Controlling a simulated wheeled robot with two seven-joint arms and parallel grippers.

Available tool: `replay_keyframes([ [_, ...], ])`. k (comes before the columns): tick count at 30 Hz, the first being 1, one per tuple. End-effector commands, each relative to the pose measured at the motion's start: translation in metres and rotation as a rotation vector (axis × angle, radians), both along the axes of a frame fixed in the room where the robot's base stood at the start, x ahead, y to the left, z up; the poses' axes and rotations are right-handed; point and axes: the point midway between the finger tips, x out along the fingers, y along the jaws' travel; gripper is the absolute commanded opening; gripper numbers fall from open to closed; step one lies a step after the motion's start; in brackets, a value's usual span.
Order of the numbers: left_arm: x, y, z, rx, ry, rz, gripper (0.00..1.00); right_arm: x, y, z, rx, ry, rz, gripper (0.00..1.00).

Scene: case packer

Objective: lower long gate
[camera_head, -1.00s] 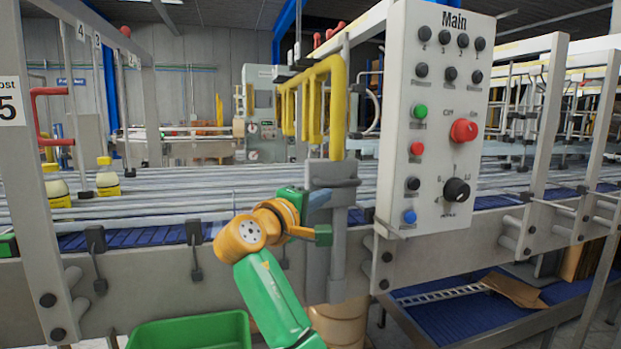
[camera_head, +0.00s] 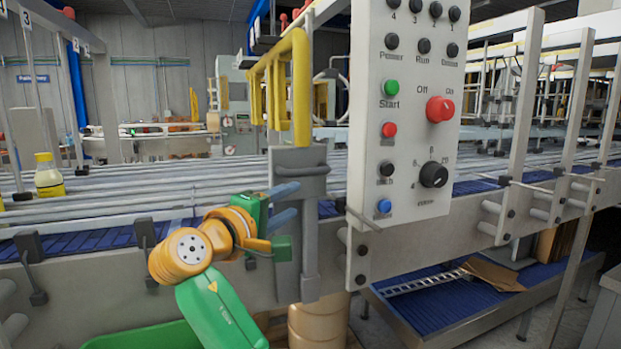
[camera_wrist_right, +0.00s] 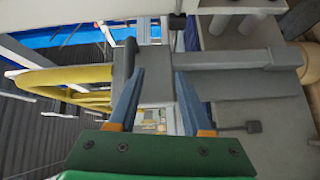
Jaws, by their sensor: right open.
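The long gate is not labelled; the yellow barred gate (camera_head: 301,90) stands raised above the conveyor, just left of the control panel. Its grey bracket (camera_head: 299,163) hangs below it on the front rail. My right gripper (camera_head: 286,204) is open, with its blue fingers at the left side of the bracket. In the right wrist view, the open fingers (camera_wrist_right: 157,85) point at the grey bracket and post (camera_wrist_right: 225,80), and the yellow bars (camera_wrist_right: 65,78) lie to the left. I see nothing held between the fingers, and cannot tell whether they touch the bracket. My left gripper is out of view.
The Main control panel (camera_head: 408,120) with buttons and knobs stands close to the right of the bracket. Conveyor rails (camera_head: 130,185) run behind, with a yellow bottle (camera_head: 48,177) at left. A green bin (camera_head: 140,337) sits below my arm.

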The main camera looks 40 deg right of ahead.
Motion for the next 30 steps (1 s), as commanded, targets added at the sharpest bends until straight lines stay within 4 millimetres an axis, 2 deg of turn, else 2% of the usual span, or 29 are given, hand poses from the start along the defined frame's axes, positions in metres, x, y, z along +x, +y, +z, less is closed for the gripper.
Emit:
replay_keyframes([
  [9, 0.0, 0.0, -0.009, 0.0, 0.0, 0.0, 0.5, -0.012, 0.024, -0.006, 0.002, 0.002, 0.001, 0.49],
  [24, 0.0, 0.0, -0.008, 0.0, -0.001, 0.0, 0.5, -0.013, 0.027, -0.007, 0.003, 0.005, 0.003, 0.49],
  [26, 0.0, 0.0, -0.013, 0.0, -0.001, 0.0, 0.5, -0.015, 0.034, -0.008, 0.003, 0.003, 0.006, 0.49],
  [30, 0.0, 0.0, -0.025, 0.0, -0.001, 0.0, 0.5, -0.028, 0.062, -0.01, 0.003, 0.003, 0.007, 0.49],
])
